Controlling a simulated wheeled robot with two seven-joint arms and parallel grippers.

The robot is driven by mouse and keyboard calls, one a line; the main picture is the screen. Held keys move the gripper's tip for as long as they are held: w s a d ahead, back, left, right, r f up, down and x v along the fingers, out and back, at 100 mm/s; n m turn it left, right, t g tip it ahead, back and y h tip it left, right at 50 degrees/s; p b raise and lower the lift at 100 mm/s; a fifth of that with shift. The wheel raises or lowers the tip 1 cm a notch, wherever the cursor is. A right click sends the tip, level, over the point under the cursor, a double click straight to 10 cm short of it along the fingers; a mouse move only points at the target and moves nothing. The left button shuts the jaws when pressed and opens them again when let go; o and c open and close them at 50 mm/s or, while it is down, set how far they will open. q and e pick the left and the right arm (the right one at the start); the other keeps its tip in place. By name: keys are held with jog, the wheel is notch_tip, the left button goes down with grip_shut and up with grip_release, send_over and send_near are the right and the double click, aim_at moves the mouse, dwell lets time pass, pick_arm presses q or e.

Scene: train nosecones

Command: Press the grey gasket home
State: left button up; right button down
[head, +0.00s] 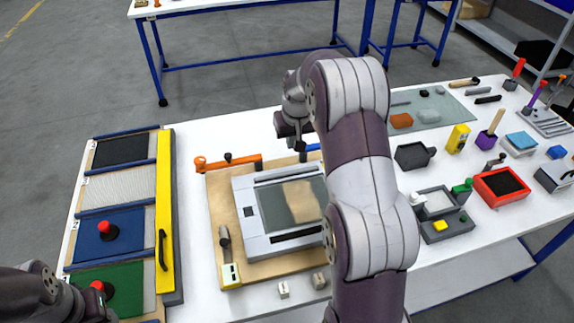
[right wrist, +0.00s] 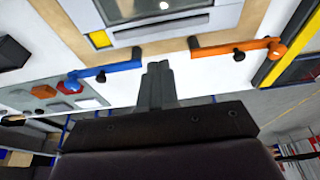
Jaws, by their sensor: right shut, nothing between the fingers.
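A pale grey panel (head: 248,238) with a dark window (head: 275,212) lies on a wooden board (head: 218,188) at the table's middle. A tan patch shows on the window. A grey border runs round the window, but I cannot tell the grey gasket apart from the panel or how it sits. My right gripper (head: 297,143) is shut and empty, above the table beyond the board's far edge; its closed fingers show in the right wrist view (right wrist: 157,80). My right arm hides the panel's right side. My left arm is at the lower left; its fingers cannot be made out.
An orange clamp (head: 228,162) and a blue clamp (right wrist: 104,72) stand at the board's far edge. A rack (head: 168,220) with coloured panels stands left. Containers and tools, including a red tray (head: 483,180), crowd the right.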

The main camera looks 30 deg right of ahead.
aim_at(287, 173)
jog(key=p+x, duration=0.4)
jog(key=x, duration=1)
jog(key=shift+s+a+f, duration=0.1)
jog(key=shift+a, duration=0.1)
pick_arm(q)
jog(key=r, duration=0.2)
jog(key=w+r, duration=0.1)
jog(key=shift+r, duration=0.35)
pick_arm(e)
jog(key=shift+s+f, duration=0.15)
jog(key=shift+f, duration=0.05)
pick_arm(q)
jog(key=shift+f, duration=0.1)
pick_arm(e)
jog(key=shift+f, duration=0.15)
